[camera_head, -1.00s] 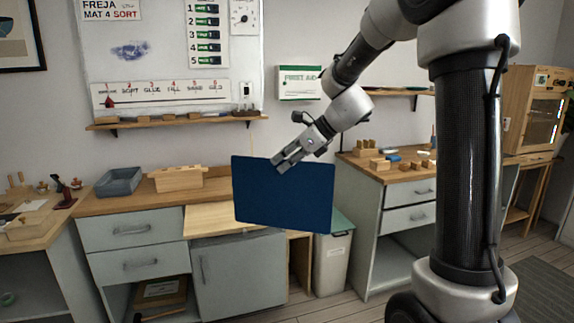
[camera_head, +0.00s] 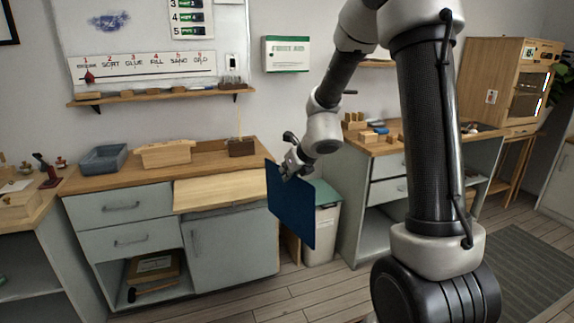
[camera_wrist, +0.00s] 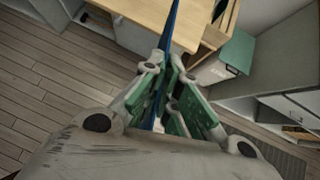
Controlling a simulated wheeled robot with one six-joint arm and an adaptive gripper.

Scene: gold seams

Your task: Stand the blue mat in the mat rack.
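The blue mat (camera_head: 292,210) is a thin, stiff dark blue sheet. My gripper (camera_head: 291,168) is shut on its upper edge, and the mat hangs upright in the air in front of the bin, turned partly edge-on to the head camera. In the wrist view the mat (camera_wrist: 171,32) shows as a thin blue line between the green-padded fingers of my gripper (camera_wrist: 172,90). A narrow wooden frame (camera_wrist: 217,32) stands between the cabinet and the bin; it may be the mat rack, but I cannot tell for sure. The mat hides most of it in the head view.
A light wooden pull-out board (camera_head: 222,192) juts from the cabinet left of the mat. A grey bin (camera_head: 324,232) with a green lid stands close behind right. A grey tray (camera_head: 103,158) and a wooden box (camera_head: 164,153) sit on the counter. The floor in front is clear.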

